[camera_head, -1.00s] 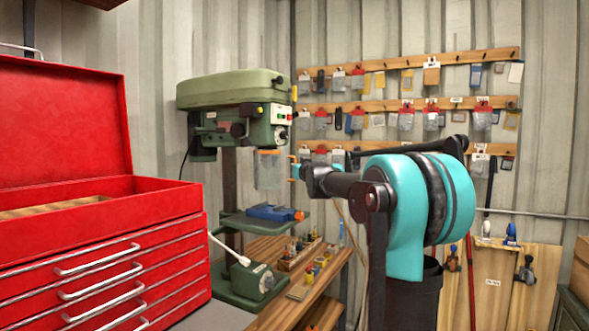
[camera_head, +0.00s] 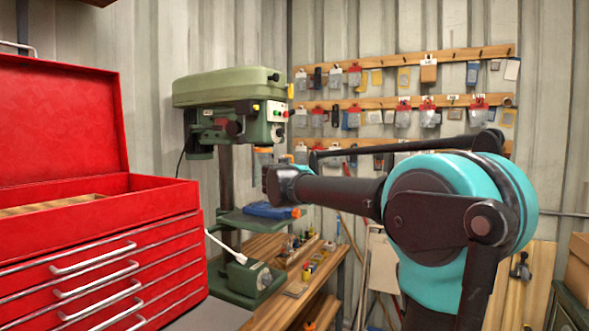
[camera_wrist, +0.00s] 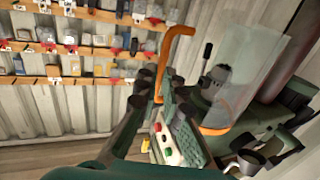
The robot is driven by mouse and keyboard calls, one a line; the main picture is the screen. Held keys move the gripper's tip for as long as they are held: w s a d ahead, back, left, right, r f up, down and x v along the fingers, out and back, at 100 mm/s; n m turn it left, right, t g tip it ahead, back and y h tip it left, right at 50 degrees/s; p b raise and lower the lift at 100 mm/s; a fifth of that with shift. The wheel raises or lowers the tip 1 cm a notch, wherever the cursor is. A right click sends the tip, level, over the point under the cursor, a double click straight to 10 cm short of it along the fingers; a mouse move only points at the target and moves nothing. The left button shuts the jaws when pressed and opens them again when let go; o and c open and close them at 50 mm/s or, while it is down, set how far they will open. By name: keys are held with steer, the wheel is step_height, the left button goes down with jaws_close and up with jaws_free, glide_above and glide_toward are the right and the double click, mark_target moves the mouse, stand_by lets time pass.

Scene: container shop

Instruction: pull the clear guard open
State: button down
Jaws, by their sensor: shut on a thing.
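The green drill press (camera_head: 225,95) stands behind the red tool chest. In the wrist view the clear guard (camera_wrist: 250,60) is a see-through panel at upper right with an orange curved edge. An orange bent handle (camera_wrist: 180,42) rises beside it. My gripper (camera_wrist: 160,90) is shut on the lower part of this handle. In the head view my arm reaches in from the right and my gripper (camera_head: 272,182) is in front of the spindle area. It hides the handle and most of the guard there; only a small orange part shows above it.
The red tool chest (camera_head: 95,240) with its lid up fills the left. A blue vise (camera_head: 268,211) sits on the press table below my gripper. A wooden bench (camera_head: 290,270) with small items lies under it. Racks of hanging packets (camera_head: 400,105) line the back wall.

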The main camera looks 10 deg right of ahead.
steer(key=s+a+m+g+h, duration=0.2)
steer(key=s+a+h, duration=0.1)
steer(key=a, duration=0.4)
steer(key=s+a+m+g+h, duration=0.2)
steer(key=s+a+m+h, duration=0.1)
steer(key=a, duration=0.4)
steer(key=shift+s+h, duration=0.15)
steer(key=shift+h, duration=0.35)
steer(key=c, duration=1.9)
jaws_free()
steer(key=shift+f, duration=0.1)
steer(key=v, duration=0.7)
steer(key=shift+s+a, duration=0.15)
